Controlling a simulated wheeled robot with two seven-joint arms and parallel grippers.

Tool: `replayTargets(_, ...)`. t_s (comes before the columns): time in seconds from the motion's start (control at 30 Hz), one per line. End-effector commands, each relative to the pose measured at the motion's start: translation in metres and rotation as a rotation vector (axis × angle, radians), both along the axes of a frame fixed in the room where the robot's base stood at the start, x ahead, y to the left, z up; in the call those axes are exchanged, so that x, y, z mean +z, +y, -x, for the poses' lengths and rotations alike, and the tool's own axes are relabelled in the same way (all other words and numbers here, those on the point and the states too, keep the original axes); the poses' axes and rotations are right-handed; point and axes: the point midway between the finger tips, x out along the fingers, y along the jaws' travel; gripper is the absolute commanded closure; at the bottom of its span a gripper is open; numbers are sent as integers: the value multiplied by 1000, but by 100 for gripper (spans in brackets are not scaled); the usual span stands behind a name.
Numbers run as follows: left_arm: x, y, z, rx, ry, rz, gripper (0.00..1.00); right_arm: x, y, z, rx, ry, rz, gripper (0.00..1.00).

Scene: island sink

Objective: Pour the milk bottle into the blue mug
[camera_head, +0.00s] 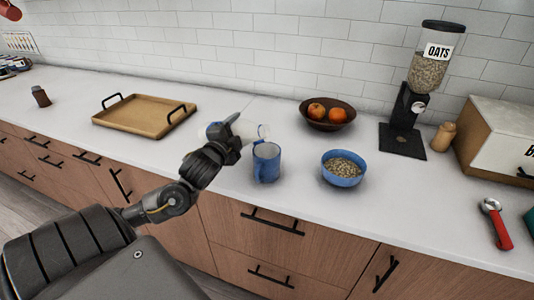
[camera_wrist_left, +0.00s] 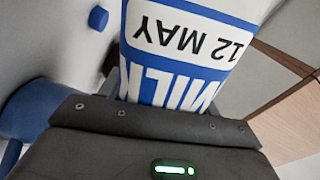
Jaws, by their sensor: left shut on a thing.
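The milk bottle (camera_head: 249,131) is white with a blue part at its left end. It is tilted well over, its neck pointing right toward the space above the blue mug's back rim. My left gripper (camera_head: 232,132) is shut around it, above the counter. In the left wrist view the milk bottle (camera_wrist_left: 185,45) fills the middle, its label upside down. The blue mug (camera_head: 266,163) stands upright on the counter, just right of my gripper. A blue shape at the left of the wrist view looks like the mug (camera_wrist_left: 32,108). I cannot see any milk flowing or inside the mug.
A blue bowl of oats (camera_head: 342,180) stands right of the mug. A brown fruit bowl (camera_head: 343,125) is behind. A wooden tray (camera_head: 130,122) lies left. An oats dispenser (camera_head: 404,140) and a bread box (camera_head: 500,140) stand right.

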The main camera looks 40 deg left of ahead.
Motion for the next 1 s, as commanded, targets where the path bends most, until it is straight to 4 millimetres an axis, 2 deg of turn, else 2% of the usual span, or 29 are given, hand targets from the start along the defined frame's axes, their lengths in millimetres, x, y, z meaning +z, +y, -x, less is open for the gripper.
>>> replayTargets(1.0, 1, 2, 1, 0, 22, -70, 61, 2, 0, 0, 0, -1, 0, 41)
